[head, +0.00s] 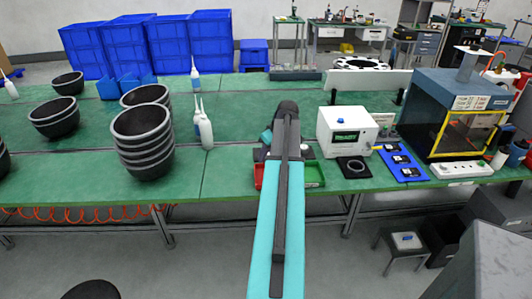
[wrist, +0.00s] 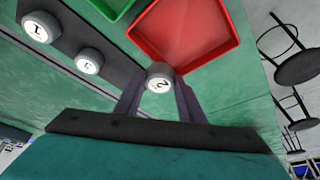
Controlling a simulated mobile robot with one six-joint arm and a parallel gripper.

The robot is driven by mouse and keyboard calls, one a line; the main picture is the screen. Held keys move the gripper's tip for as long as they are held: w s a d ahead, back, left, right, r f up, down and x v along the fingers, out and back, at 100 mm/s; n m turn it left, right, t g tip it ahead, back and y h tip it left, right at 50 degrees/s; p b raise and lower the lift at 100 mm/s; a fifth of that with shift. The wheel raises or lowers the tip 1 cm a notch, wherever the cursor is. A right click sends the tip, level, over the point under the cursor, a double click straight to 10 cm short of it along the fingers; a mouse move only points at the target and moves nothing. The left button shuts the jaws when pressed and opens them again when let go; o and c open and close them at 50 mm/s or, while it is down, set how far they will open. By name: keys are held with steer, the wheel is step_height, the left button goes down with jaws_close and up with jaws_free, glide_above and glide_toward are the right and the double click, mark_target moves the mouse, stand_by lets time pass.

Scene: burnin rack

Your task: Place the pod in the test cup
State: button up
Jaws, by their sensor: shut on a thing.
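In the wrist view my gripper (wrist: 159,88) is shut on a grey pod (wrist: 160,72) with a white top marked like a 2. The pod is between the two dark fingers, close to the near corner of a red tray; I cannot tell whether it is clear of the surface below. In the head view my arm hides the gripper and the pod. A black square block with a round ring (head: 355,166), perhaps the test cup, sits in front of a white box at the right of my arm.
Two more pods (wrist: 42,27) (wrist: 89,61) stand in a dark rack (wrist: 112,70). The red tray (wrist: 190,35) and a green tray (wrist: 111,6) are beside it. A blue board (head: 402,165) lies right of the ring block. Stacked black bowls (head: 144,145) and bottles (head: 205,130) stand left.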

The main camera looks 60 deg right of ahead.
steer(key=shift+s+a+r+b, duration=0.1)
steer(key=shift+s+a+b, duration=0.1)
steer(key=shift+s+a, duration=0.55)
steer(key=shift+s+a+r+b, duration=0.15)
steer(key=shift+s+a, duration=0.35)
steer(key=shift+a, duration=0.5)
steer(key=shift+s+a+r+b, duration=0.1)
steer(key=shift+s+a+b, duration=0.15)
steer(key=shift+s+a, duration=0.5)
steer(key=shift+w+a, duration=0.1)
steer(key=shift+w, duration=0.05)
